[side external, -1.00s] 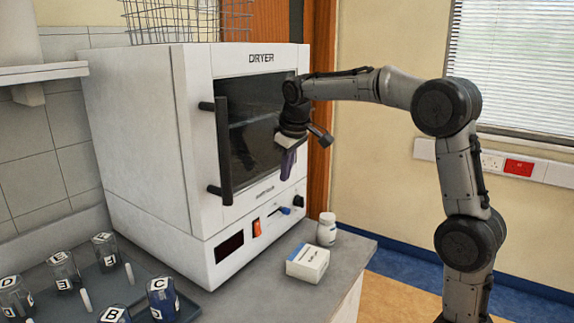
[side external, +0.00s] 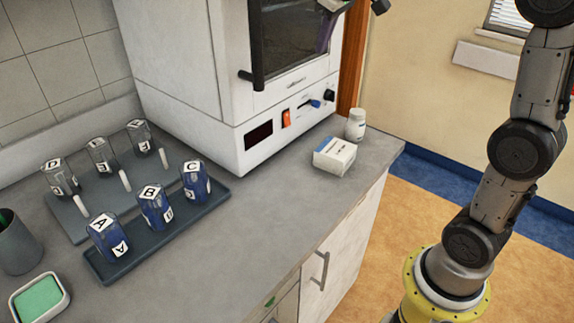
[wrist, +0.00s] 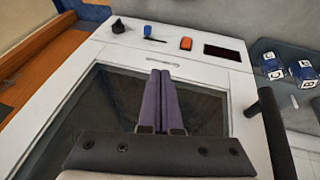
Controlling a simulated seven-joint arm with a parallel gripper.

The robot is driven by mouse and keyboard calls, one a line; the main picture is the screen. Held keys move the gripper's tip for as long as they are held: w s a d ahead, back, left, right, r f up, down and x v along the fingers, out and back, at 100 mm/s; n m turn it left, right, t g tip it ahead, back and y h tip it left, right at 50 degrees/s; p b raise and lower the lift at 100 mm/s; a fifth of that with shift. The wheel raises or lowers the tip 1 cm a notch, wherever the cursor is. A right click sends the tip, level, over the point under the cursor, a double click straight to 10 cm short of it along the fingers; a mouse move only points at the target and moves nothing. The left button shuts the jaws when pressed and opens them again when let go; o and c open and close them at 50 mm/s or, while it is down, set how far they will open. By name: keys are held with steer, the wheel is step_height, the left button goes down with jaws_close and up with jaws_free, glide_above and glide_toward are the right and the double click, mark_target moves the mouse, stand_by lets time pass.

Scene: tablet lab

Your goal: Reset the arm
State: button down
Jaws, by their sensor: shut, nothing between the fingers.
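My gripper (side external: 323,45) is at the top edge of the side external view, in front of the dryer (side external: 222,120), and is partly cut off. In the wrist view its two purple fingers (wrist: 160,75) lie together, shut, with nothing between them. They point across the dryer's dark door window (wrist: 100,100) toward the control panel. I cannot tell the exact gap to the door. The dryer's door looks closed, and its dark handle (wrist: 268,115) stands to the right of the fingers in the wrist view.
A white box (side external: 333,156) and a white bottle (side external: 355,125) stand on the counter (side external: 260,220) by the dryer. Lettered jars, such as jar B (side external: 155,207), stand on trays (side external: 125,262) at left. A dark cup (side external: 18,245) and a green-topped dish (side external: 40,297) are nearer.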

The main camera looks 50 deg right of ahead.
steer(key=s+a+r, duration=0.1)
steer(key=s+a, duration=0.4)
steer(key=s, duration=0.2)
steer(key=s+a+f+y, duration=0.1)
steer(key=s+a+f, duration=0.2)
steer(key=s+f, duration=0.4)
steer(key=s+a+f+t+y, duration=0.1)
steer(key=s+a+f, duration=0.2)
steer(key=s+f, duration=0.4)
steer(key=s, duration=0.3)
steer(key=shift+s+a, duration=0.25)
steer(key=shift+s, duration=0.1)
